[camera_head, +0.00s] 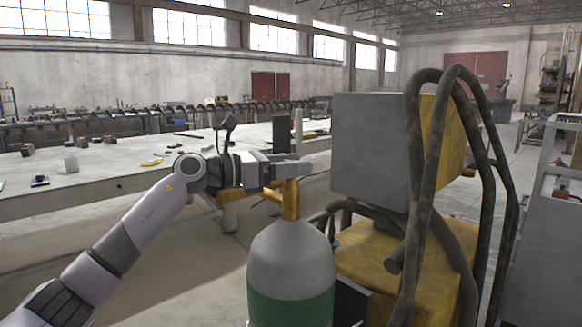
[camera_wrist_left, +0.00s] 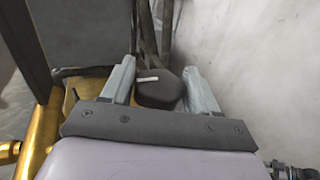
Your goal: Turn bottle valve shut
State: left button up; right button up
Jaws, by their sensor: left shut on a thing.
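The gas bottle (camera_head: 291,262) stands upright at the bottom centre of the head view, grey with a green band. Its yellow brass valve (camera_head: 290,200) rises from the neck. My left gripper (camera_head: 298,170) is at the top of this valve, reaching in level from the left. In the left wrist view its two pale fingers (camera_wrist_left: 159,75) are on either side of a dark round valve knob (camera_wrist_left: 160,90) with a small white mark, and are shut on it. The knob is hidden by the fingers in the head view. My right gripper is not in view.
A grey and yellow welding machine (camera_head: 370,150) stands close right of the bottle, with thick dark hoses (camera_head: 425,200) hanging over it. A long worktable (camera_head: 100,172) with small parts lies behind my left arm. Floor is open between table and bottle.

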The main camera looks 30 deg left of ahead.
pick_arm(q)
jog(key=o, duration=0.9)
jog(key=b+v, duration=0.1)
jog(key=v, duration=0.6)
jog(key=shift+s, duration=0.1)
jog(key=shift+a, duration=0.1)
